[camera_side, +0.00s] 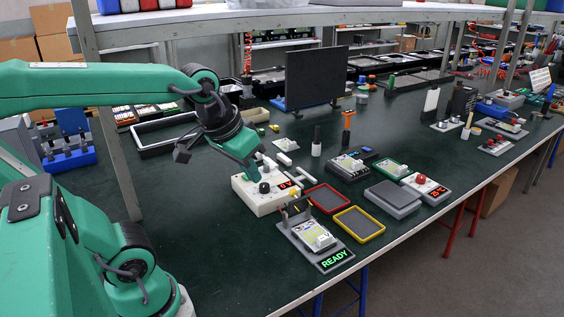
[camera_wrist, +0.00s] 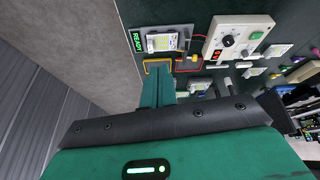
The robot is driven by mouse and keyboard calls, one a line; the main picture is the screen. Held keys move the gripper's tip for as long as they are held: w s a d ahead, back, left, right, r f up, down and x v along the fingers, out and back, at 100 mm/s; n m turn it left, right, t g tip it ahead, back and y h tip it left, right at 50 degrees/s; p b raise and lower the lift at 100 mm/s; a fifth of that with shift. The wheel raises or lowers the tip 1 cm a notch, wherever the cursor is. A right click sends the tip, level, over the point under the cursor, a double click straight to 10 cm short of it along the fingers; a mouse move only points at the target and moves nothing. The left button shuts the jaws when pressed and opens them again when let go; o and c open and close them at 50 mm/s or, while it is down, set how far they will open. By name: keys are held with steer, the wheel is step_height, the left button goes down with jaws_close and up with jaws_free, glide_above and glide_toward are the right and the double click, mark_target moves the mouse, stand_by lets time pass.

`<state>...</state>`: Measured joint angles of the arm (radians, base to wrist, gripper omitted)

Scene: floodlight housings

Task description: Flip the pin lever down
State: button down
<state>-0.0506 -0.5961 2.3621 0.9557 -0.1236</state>
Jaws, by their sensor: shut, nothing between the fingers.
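A grey fixture (camera_side: 297,240) near the table's front edge holds a pale housing (camera_side: 317,236) with yellow-green parts; it also shows in the wrist view (camera_wrist: 162,42). Its small display reads READY (camera_side: 335,259) in green. What looks like the pin lever (camera_side: 293,193), with a yellow knob, stands up at the fixture's back end; the knob also shows in the wrist view (camera_wrist: 194,58). My gripper (camera_side: 254,167) is shut and empty. It is behind and left of the lever, apart from it, over the cream control box. Its fingers also show in the wrist view (camera_wrist: 158,78).
The cream control box (camera_side: 252,202) with a black knob and red digits stands close behind the fixture. A red-rimmed tray (camera_side: 327,199) and a yellow-rimmed tray (camera_side: 359,224) lie to the fixture's right. The green table left of the fixture is clear.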

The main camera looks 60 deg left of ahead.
mark_target(295, 200)
steer(key=w+a+n+g, duration=0.3)
steer(key=w+a+n, duration=0.4)
steer(key=w, duration=0.5)
steer(key=w+a+f+n+g, duration=0.2)
steer(key=w+a+f+n, duration=0.3)
steer(key=w+a, duration=0.3)
steer(key=shift+a+f+n, duration=0.35)
steer(key=shift+a+n, duration=0.45)
steer(key=shift+a, duration=0.45)
steer(key=shift+w+f+g+h, duration=0.1)
steer(key=shift+g+h, duration=0.2)
steer(key=f, duration=1)
steer(key=shift+s+d, duration=0.15)
steer(key=shift+s, duration=0.15)
steer(key=shift+s+d+f, duration=0.15)
steer(key=shift+s+d, duration=0.05)
steer(key=shift+d, duration=0.8)
steer(key=shift+s+d+f, duration=0.15)
steer(key=shift+s+d, duration=0.05)
steer(key=shift+d, duration=0.75)
